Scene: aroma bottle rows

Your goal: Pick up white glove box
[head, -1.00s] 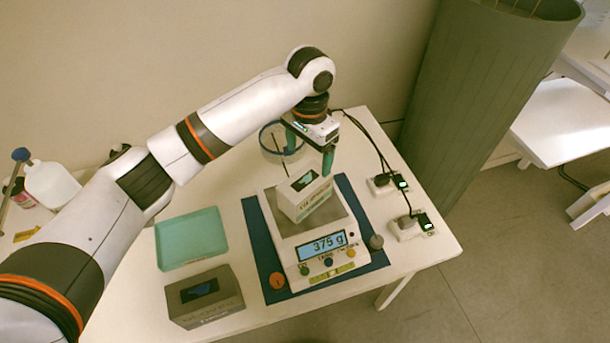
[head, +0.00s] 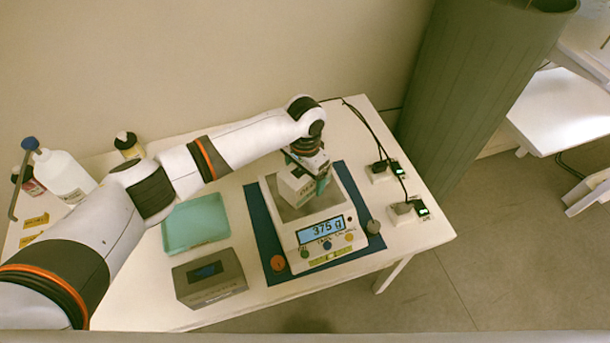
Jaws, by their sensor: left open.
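The white glove box (head: 294,189) sits on the pan of a digital scale (head: 325,240) whose display reads 375 g. My left gripper (head: 306,184) is directly over the box, pointing down, with its teal fingers low at the box's sides. It is open, and one finger shows at the box's right side. The gripper and wrist hide much of the box's top, and I cannot tell whether the fingers touch it. My right gripper is out of view.
The scale stands on a blue mat (head: 265,245). A teal tray (head: 195,224) and a grey box (head: 209,278) lie to the left. Bottles (head: 62,175) stand at the far left. Adapters with cables (head: 404,212) lie right of the scale. A large grey bin (head: 480,90) stands beyond the table.

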